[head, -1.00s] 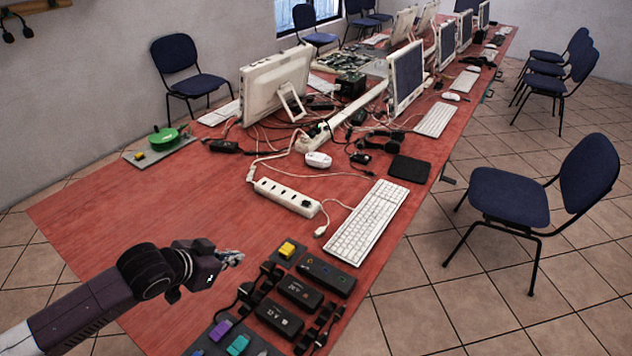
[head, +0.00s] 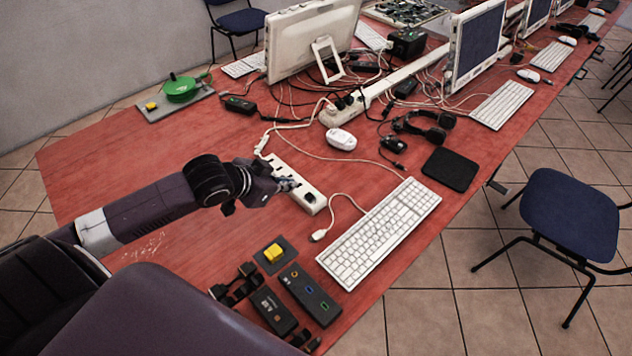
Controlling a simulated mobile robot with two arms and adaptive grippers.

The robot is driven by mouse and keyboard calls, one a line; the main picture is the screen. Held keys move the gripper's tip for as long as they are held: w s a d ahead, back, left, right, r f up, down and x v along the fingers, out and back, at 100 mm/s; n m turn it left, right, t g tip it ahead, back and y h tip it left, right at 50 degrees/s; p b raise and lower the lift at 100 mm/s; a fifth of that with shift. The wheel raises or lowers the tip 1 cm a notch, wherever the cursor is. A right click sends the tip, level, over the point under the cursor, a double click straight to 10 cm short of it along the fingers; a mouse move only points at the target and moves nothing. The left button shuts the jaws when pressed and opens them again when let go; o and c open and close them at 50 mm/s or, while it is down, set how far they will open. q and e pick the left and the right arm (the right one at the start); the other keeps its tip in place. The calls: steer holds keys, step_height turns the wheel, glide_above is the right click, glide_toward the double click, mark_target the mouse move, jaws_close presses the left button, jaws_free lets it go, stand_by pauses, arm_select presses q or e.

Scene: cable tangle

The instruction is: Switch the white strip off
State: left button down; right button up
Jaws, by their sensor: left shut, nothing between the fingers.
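The white power strip (head: 309,198) lies on the red table near the middle of the head view, with its cord leading off toward the back. My left gripper (head: 288,184) is shut and empty, its tip at or just above the middle of the strip. The gripper hides part of the strip, and I cannot tell whether it touches. A small dark part shows near the strip's near end; the switch position is too small to read. My right gripper is not in view.
A white keyboard (head: 380,232) lies right of the strip, with a white mouse (head: 341,139) behind. Black boxes (head: 310,294) and a yellow button (head: 273,253) sit in front. A second white strip (head: 372,92) and tangled cables lie farther back.

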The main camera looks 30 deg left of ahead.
arm_select(q)
steer(key=p, duration=0.1)
glide_above(311, 193)
steer(key=s, duration=0.3)
step_height(311, 193, down, 7)
steer(key=shift+d+r, duration=0.1)
steer(key=shift+r, duration=0.1)
step_height(311, 193, down, 2)
steer(key=shift+w+f+p, duration=0.1)
steer(key=shift+f+p, duration=0.15)
steer(key=shift+p, duration=0.05)
steer(key=shift+a+f, duration=0.35)
steer(key=shift+f, duration=0.5)
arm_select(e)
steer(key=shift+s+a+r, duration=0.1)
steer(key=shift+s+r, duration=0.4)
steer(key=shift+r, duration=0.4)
